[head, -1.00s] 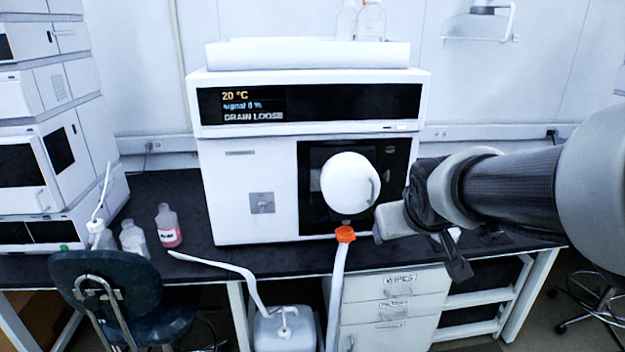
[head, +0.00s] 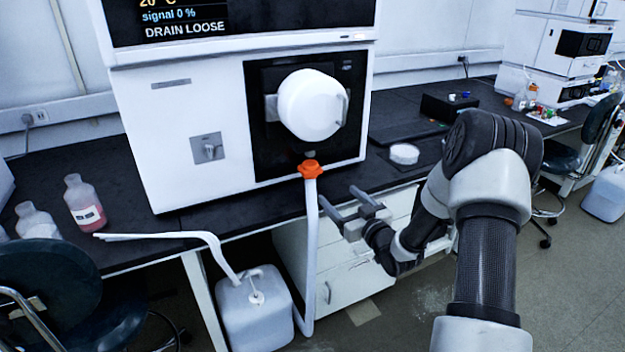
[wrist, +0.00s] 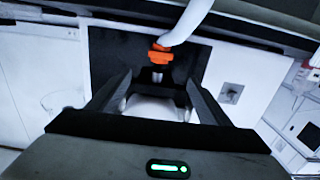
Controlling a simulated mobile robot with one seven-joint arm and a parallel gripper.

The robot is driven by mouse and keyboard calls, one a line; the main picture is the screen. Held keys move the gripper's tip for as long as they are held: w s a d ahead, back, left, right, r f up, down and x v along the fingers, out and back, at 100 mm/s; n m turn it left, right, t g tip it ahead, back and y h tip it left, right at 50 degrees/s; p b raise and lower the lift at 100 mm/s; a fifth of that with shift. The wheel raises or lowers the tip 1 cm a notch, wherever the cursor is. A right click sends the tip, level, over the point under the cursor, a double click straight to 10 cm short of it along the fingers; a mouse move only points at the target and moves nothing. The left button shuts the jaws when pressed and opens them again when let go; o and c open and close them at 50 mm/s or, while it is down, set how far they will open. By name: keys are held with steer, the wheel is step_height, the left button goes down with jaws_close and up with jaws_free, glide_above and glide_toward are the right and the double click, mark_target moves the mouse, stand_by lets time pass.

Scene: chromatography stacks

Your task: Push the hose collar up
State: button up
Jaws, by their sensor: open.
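The orange hose collar (head: 311,169) sits at the top of a white hose (head: 311,230), below the dark front panel of the white instrument. In the wrist view, which is upside down, the collar (wrist: 160,54) has a short pale stub (wrist: 157,73) on its instrument side. I cannot tell how firmly they join. My gripper (head: 338,196) is open and empty, low and to the right of the collar, beside the hose. In the wrist view the collar lies ahead, between and beyond the fingertips (wrist: 157,82). The instrument display (head: 180,20) reads "DRAIN LOOSE".
A round white knob (head: 312,105) sticks out above the collar. The hose runs down beside a white drawer cabinet (head: 290,265); a jug (head: 253,310) stands left of it. Bottles (head: 84,203) and a chair (head: 50,290) are at left. The bench edge is behind my gripper.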

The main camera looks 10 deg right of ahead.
steer(key=b, duration=0.3)
glide_toward(314, 172)
steer(key=x, duration=1)
steer(key=shift+w, duration=0.15)
